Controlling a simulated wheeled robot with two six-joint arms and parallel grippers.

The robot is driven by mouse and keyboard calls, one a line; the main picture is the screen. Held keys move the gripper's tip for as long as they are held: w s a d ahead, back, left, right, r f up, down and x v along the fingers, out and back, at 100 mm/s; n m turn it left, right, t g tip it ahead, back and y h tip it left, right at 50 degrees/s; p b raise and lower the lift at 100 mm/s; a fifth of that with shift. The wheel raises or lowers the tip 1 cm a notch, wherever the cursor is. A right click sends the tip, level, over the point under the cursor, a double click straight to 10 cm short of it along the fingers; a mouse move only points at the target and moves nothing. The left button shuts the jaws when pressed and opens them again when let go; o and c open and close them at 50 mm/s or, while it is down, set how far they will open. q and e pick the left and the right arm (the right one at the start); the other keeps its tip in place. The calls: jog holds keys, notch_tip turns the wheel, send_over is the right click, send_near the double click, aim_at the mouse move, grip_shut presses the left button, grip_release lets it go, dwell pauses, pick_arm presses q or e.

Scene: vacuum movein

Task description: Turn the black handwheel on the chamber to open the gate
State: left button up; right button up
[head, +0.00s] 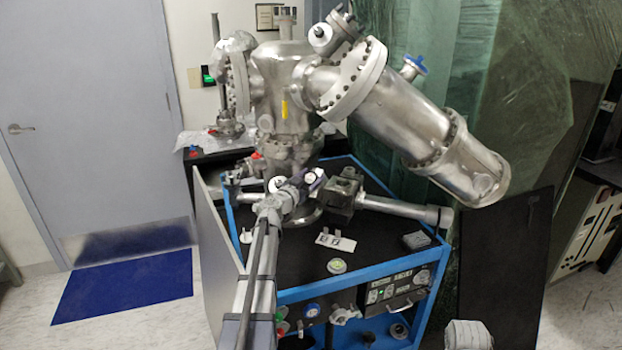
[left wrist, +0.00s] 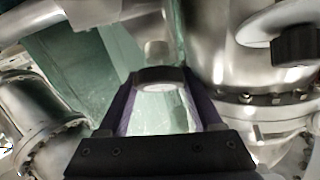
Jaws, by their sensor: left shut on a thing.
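My left gripper (head: 304,181) is at the lower front of the metal chamber (head: 285,88), above the blue-framed cart. In the left wrist view its two fingers (left wrist: 160,88) close on a dark, rounded piece with a pale face, which looks like the black handwheel (left wrist: 160,75). In the head view the wheel is mostly hidden by the gripper, and how far it is turned cannot be told. A dark metal block (head: 342,192) stands just right of the gripper.
The cart (head: 345,284) has a black top with small parts on it. A large flanged cylinder (head: 420,125) slopes down to the right, above the cart. A dark panel (head: 505,270) stands at the right. Floor is open at the left by a blue mat (head: 125,285).

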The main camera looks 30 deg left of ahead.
pick_arm(q)
jog(key=n+y, duration=0.2)
jog(key=n, duration=0.1)
jog(key=shift+d, duration=0.1)
jog(key=shift+a+n+g+y, duration=0.2)
jog(key=shift+n+g+y, duration=0.2)
jog(key=shift+n+y, duration=1.35)
jog(key=o, duration=1.4)
jog(key=shift+c, duration=0.2)
jog(key=v, duration=0.8)
jog(key=shift+a, duration=0.15)
